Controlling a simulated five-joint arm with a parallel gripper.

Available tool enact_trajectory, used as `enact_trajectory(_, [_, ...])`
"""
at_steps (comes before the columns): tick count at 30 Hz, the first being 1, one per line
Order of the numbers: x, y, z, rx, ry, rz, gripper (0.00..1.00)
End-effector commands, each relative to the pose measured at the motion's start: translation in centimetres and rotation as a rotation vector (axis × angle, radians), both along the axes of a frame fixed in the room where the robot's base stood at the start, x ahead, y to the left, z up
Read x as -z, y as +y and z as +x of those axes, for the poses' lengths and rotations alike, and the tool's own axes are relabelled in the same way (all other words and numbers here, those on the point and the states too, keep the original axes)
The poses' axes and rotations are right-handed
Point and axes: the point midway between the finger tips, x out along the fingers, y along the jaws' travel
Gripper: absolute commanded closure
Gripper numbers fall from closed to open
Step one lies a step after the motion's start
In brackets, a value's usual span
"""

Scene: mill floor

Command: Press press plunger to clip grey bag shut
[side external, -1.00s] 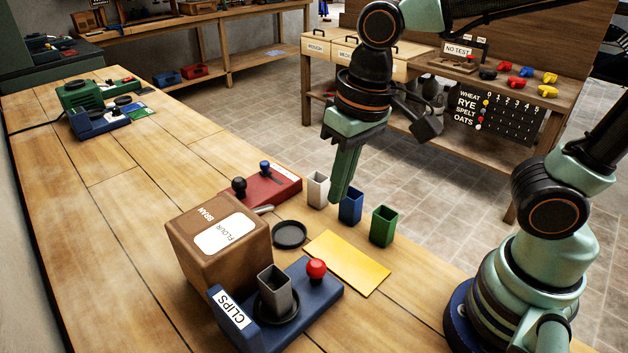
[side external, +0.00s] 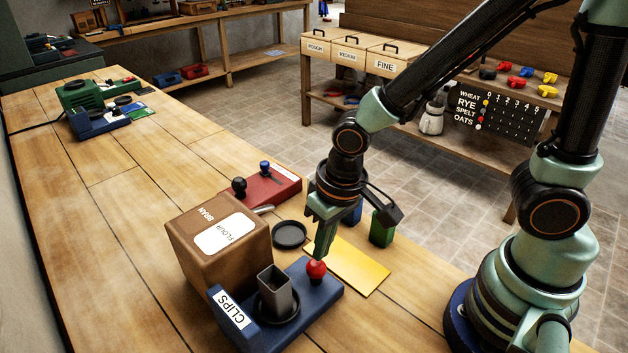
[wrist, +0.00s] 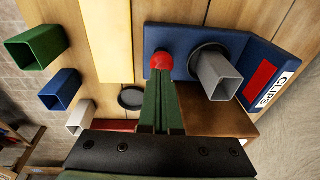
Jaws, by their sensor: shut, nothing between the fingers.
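The press is a blue base (side external: 318,297) with a sign reading CLIPS (side external: 231,309), at the front of the bench. Its plunger is a red ball knob (side external: 316,270), also at the top middle of the wrist view (wrist: 161,61). The grey bag (side external: 274,287), an open square tube, stands in the press's dark round holder (side external: 291,313); it also shows in the wrist view (wrist: 217,77). My gripper (side external: 319,257) is shut and empty, pointing down with its tips at the knob. In the wrist view the shut fingers (wrist: 161,80) reach the knob; I cannot tell whether they touch it.
A brown BRAN/FLOUR box (side external: 205,265) stands close behind the press. A yellow mat (side external: 355,273), a black disc (side external: 289,234), a green bag (side external: 382,232), a blue bag (wrist: 61,90), a white bag (wrist: 81,120) and a red device (side external: 275,186) are nearby. The bench's left part is mostly clear.

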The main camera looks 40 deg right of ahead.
Motion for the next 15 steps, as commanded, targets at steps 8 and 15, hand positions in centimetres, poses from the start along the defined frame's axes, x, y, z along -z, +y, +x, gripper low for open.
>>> enact_trajectory(8, [1.32,0.18,0.17,0.000,0.000,0.000,1.00])
enact_trajectory(15, [1.36,0.19,0.18,0.000,-0.001,0.001,1.00])
